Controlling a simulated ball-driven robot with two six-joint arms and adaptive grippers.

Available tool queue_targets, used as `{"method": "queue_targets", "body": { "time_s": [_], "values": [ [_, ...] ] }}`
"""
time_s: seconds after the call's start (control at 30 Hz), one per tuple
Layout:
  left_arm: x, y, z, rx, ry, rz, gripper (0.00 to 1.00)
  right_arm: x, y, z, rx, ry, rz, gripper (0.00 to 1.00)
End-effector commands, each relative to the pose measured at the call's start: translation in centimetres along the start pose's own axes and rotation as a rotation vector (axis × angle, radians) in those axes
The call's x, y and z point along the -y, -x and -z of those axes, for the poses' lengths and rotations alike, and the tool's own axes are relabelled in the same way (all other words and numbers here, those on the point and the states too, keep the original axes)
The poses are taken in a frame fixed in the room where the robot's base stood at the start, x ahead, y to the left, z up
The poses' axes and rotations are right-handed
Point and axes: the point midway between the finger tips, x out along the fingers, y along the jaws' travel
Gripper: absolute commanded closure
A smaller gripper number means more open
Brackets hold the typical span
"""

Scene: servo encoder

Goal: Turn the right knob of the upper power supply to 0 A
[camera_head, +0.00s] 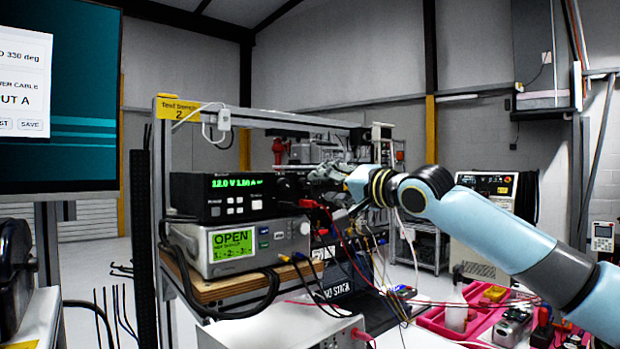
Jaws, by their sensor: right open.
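The upper power supply (205,187) is a black box on the bench shelf at centre left. Its green display (234,183) seems to read 12.0 V and about 1.50 A. Its right end, where knobs would sit, is dark and crowded by red leads and my gripper, so I cannot make out the right knob or its setting. My right gripper (316,180) is open, close to that right end of the front. I cannot tell whether it touches a knob. My left gripper is not in view.
Below it sits a grey instrument (205,253) reading OPEN on a wooden shelf (220,287). Red and black cables hang in front. A pink tray (432,322) with tools and a spray bottle (457,310) lies lower right. A monitor (85,100) stands at left.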

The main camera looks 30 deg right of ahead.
Motion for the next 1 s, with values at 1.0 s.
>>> {"method": "queue_targets", "body": {
  "time_s": [1.0],
  "values": [
    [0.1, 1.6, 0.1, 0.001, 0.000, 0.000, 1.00, 0.0, -6.0, -0.2, 0.003, 0.002, 0.000, 0.91]
  ]
}}
